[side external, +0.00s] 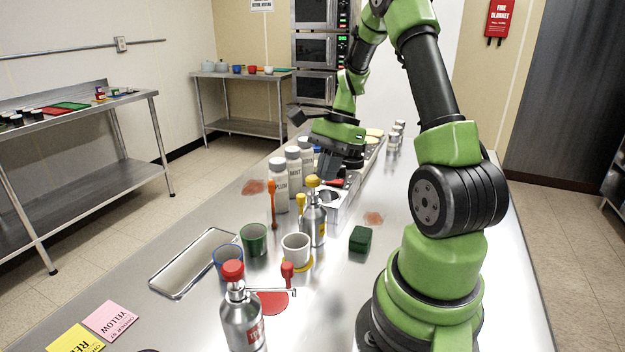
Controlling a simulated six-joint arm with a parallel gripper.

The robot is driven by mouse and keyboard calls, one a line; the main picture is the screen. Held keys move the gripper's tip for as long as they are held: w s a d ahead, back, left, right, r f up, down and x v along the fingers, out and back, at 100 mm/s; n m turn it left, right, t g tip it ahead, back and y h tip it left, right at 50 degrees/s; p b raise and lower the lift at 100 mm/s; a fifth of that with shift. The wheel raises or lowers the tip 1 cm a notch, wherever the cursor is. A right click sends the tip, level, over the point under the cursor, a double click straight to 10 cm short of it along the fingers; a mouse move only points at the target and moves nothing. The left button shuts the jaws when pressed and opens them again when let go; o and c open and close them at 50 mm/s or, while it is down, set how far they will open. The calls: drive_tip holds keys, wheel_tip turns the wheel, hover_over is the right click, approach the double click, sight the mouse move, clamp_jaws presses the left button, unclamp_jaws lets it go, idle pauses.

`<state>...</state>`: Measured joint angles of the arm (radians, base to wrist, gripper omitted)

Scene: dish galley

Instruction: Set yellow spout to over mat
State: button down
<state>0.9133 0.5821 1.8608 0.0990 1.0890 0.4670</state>
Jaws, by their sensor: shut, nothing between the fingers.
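A silver bottle with a yellow cap (313,217) stands upright near the middle of the steel table. A yellow upright piece (300,206), which looks like its spout's handle, shows at its left; the spout arm itself is hard to make out. A yellow mat (306,267) shows at the edge of a white cup (296,248) in front of the bottle; most of the mat is hidden. My gripper (328,176) is shut and empty, behind and above the yellow-capped bottle, apart from it as far as I can tell.
A red-capped bottle (241,315) stands in front with a red-handled spout (288,273) by a red mat (272,302). Green (254,239) and blue (227,262) cups, a tray (192,262), white bottles (279,184) and a green block (360,239) stand around.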

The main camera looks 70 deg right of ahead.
drive_tip(key=shift+w+a+f, duration=0.15)
drive_tip(key=shift+w+a, duration=0.1)
drive_tip(key=shift+a, duration=0.4)
drive_tip(key=shift+w+a+f, duration=0.1)
drive_tip(key=shift+w+a, duration=0.2)
drive_tip(key=shift+a, duration=0.35)
drive_tip(key=shift+w+a+f, duration=0.15)
drive_tip(key=shift+w+a, duration=0.1)
drive_tip(key=shift+a, duration=0.4)
